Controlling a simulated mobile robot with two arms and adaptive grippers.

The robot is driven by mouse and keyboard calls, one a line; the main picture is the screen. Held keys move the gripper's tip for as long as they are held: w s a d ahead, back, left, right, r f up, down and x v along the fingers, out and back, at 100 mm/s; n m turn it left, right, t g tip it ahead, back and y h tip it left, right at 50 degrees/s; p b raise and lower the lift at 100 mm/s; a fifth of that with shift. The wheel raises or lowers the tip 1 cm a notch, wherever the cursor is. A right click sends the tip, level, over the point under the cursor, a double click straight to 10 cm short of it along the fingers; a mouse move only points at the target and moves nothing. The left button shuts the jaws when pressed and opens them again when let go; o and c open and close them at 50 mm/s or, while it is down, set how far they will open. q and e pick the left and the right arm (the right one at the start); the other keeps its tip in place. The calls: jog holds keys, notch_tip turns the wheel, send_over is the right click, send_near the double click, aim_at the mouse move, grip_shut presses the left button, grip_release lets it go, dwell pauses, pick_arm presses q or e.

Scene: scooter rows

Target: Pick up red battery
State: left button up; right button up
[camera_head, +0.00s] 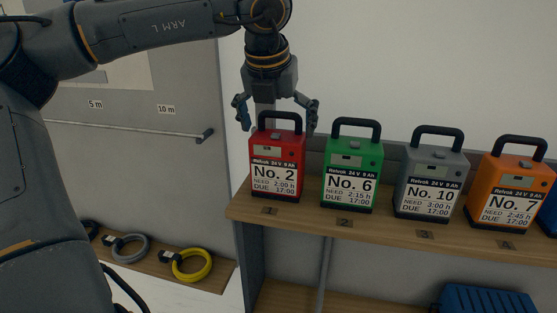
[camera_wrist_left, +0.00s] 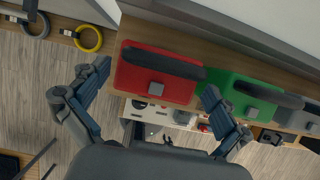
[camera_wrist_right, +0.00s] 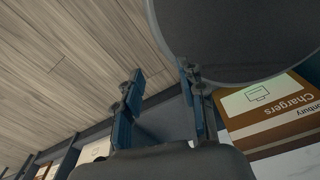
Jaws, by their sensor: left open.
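The red battery (camera_head: 277,163), labelled No. 2, stands upright at the left end of the wooden shelf, above the mark 1. Its black handle (camera_head: 281,116) points up. My left gripper (camera_head: 278,122) points down over it, open, with one finger out to each side of the handle and nothing held. In the left wrist view the red battery (camera_wrist_left: 140,80) lies between the spread fingers (camera_wrist_left: 157,85), seen from above. My right gripper (camera_wrist_right: 161,78) shows only in the right wrist view, its fingers apart and empty.
A green battery (camera_head: 351,180), a grey one (camera_head: 430,187) and an orange one (camera_head: 507,195) stand to the right on the shelf (camera_head: 382,228). Yellow (camera_head: 192,266) and grey cable coils lie lower left. A blue crate (camera_head: 485,299) sits below. Chargers sign (camera_wrist_right: 272,98) is near my right gripper.

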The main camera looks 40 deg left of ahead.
pick_arm(q)
jog(key=shift+p+x, duration=0.6)
jog(key=shift+x, duration=0.35)
jog(key=p+x, duration=0.1)
jog(key=x, duration=0.2)
jog(key=shift+a+f, duration=0.15)
jog(key=shift+f, duration=0.15)
jog(key=shift+w+f, duration=0.2)
jog(key=shift+f, duration=0.1)
jog(key=shift+s+r, duration=0.1)
jog(key=shift+c, duration=1.1)
jog(key=c, duration=1.1)
jog(key=shift+r, duration=0.15)
jog(key=shift+c, duration=0.7)
pick_arm(e)
jog(key=w+r, duration=0.2)
jog(key=shift+d+r, duration=0.2)
jog(key=shift+r, duration=0.2)
